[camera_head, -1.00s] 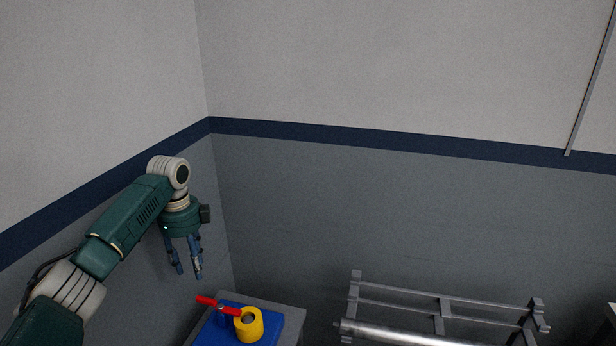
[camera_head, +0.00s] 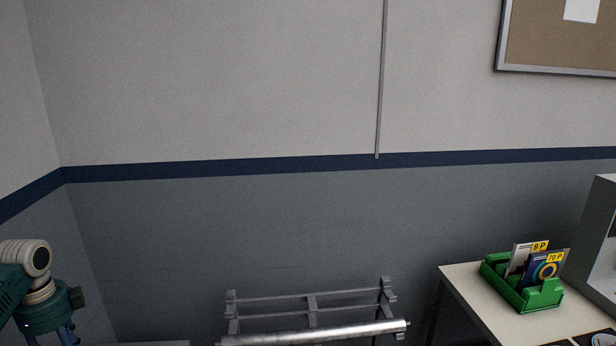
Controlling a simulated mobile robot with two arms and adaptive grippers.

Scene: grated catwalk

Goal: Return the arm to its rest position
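My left arm comes in at the lower left corner of the head view. Its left gripper (camera_head: 66,335) points down, and its fingers are cut off by the bottom edge of the picture. I cannot tell whether the fingers are open or shut, or whether anything is between them. My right arm and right gripper are not in view.
A metal rack with a silver bar (camera_head: 318,333) stands low at the bottom middle. A table (camera_head: 465,284) on the right carries a green crate (camera_head: 525,295) with cards or booklets. A grey cabinet (camera_head: 592,235) stands at the right edge. A corkboard (camera_head: 560,40) hangs above.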

